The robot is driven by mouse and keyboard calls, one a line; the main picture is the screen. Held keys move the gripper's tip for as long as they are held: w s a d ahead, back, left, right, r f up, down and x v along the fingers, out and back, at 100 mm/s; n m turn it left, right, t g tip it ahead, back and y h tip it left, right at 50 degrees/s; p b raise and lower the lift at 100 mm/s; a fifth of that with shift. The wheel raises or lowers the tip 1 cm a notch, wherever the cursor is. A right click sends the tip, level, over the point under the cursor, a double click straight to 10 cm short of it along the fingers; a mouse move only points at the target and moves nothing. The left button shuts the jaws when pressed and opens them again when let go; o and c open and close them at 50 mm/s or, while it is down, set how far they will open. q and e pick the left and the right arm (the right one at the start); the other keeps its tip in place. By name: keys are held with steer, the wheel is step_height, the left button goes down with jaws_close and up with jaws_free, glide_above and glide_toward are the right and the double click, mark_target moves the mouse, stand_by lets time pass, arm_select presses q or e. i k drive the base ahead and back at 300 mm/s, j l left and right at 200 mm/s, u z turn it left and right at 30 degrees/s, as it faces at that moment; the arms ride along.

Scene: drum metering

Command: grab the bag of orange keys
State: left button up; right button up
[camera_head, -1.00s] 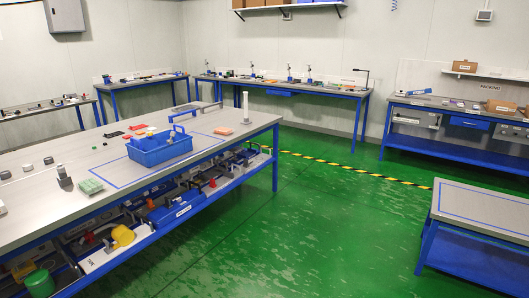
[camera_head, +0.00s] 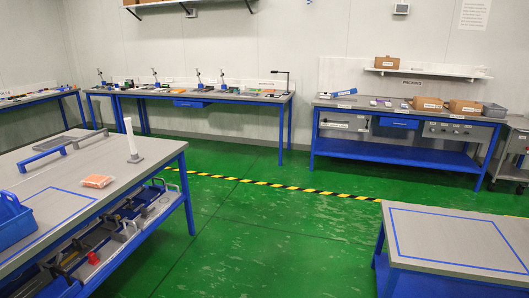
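A blue tote (camera_head: 12,220) is cut off at the left edge of the view, left of the packet. Neither of my grippers shows in the head view.
A white upright post (camera_head: 130,140) and a grey-blue handled frame (camera_head: 55,150) stand near the packet. A low table (camera_head: 455,236) is at the right front. Green floor (camera_head: 260,225) lies open between the tables. A packing bench (camera_head: 400,112) is at the back.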

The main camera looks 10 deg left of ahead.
mark_target(97, 181)
steer(key=i+u, duration=0.3)
steer(key=i, duration=0.2)
steer(key=i+u, duration=0.3)
steer(key=i, duration=0.2)
steer(key=i+l+u, duration=0.15)
steer(key=i+u, duration=0.15)
steer(key=i, duration=0.2)
steer(key=i+l+u, duration=0.3)
steer(key=i, duration=0.15)
